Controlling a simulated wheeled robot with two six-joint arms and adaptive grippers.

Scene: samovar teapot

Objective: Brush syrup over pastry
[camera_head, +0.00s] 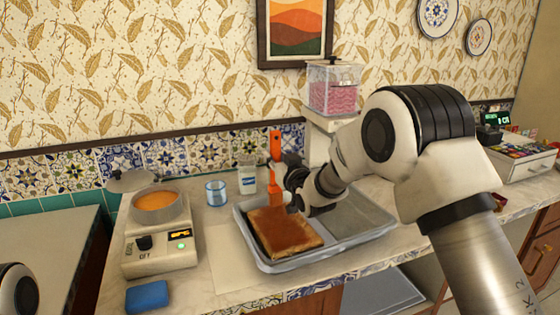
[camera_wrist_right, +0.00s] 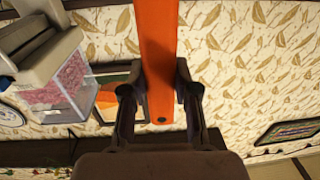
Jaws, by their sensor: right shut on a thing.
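An orange brush (camera_head: 276,146) stands roughly upright above the pastry in the head view. My right gripper (camera_head: 283,172) is shut on the brush; the right wrist view shows the fingers (camera_wrist_right: 160,95) on both sides of its orange handle (camera_wrist_right: 158,50). The browned, square pastry (camera_head: 285,235) lies in the left part of a grey tray (camera_head: 290,267). A pot of orange syrup (camera_head: 157,201) sits on a small hot plate (camera_head: 150,244) at the left. My left gripper is out of view.
A blue glass (camera_head: 216,192) and a white labelled cup (camera_head: 247,178) stand behind the tray. A blue sponge (camera_head: 147,297) lies at the front left. A clear box of pink pieces (camera_head: 334,92) stands at the back. The tray's right part (camera_head: 357,215) is empty.

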